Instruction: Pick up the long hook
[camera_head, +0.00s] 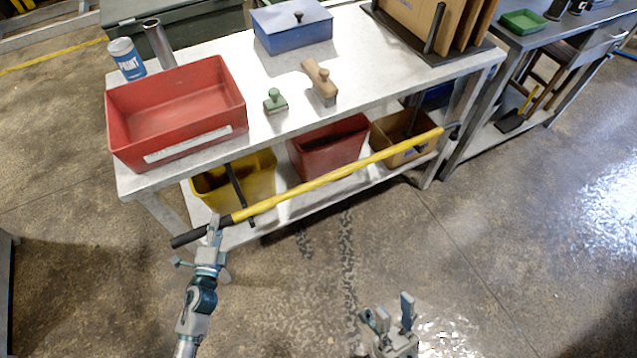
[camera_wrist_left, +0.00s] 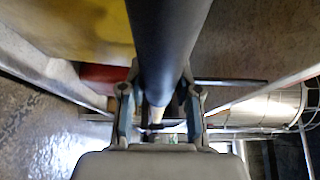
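The long hook (camera_head: 330,177) is a yellow pole with a black handle end at the left. It lies aslant in front of the table's lower shelf. My left gripper (camera_head: 213,228) is at the black handle. In the left wrist view the dark handle (camera_wrist_left: 168,45) runs between the two fingers of my left gripper (camera_wrist_left: 160,105), close to both. Whether the fingers press on it I cannot tell. The hook's far right end is small and unclear. My right gripper (camera_head: 391,310) is open and empty, low in the head view, apart from the hook.
Yellow (camera_head: 262,165), red (camera_head: 300,158) and brown bins (camera_head: 378,142) stand on the shelf behind the pole. The floor in front is clear.

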